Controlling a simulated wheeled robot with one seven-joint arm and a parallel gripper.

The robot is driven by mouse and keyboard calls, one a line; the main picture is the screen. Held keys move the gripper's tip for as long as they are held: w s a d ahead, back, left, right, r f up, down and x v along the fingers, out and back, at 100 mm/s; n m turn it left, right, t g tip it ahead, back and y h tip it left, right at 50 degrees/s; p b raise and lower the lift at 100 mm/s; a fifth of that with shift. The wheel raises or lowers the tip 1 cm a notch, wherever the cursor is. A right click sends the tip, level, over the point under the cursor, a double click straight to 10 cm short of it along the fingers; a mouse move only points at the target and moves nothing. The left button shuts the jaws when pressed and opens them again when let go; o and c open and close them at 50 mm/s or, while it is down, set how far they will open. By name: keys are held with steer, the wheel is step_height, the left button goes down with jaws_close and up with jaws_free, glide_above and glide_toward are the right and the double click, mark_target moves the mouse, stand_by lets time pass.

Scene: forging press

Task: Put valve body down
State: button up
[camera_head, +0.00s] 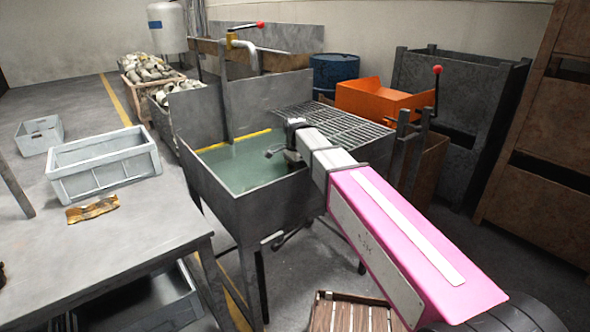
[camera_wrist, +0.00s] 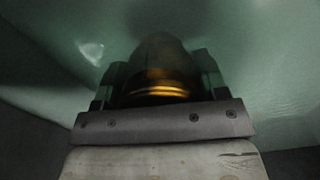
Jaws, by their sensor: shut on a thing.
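My gripper (camera_wrist: 160,85) is shut on the valve body (camera_wrist: 158,88), a dark rounded piece with a brass-coloured band, seen in the wrist view. The greenish liquid of the tank surrounds it in that view, and its far end is dim and blurred. In the head view my pink and grey arm reaches over the right front of the grey metal tank (camera_head: 262,208), and my gripper (camera_head: 277,152) is small above the green liquid (camera_head: 235,168). The valve body cannot be made out clearly there.
A wire grate (camera_head: 335,124) covers the tank's right back part. An orange bin (camera_head: 375,102) stands behind. A wooden crate (camera_head: 345,312) is at the front.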

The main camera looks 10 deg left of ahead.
steer(key=shift+f, duration=0.35)
steer(key=o, duration=1.3)
steer(key=shift+c, duration=0.2)
steer(key=shift+r, duration=0.15)
step_height(320, 180, up, 13)
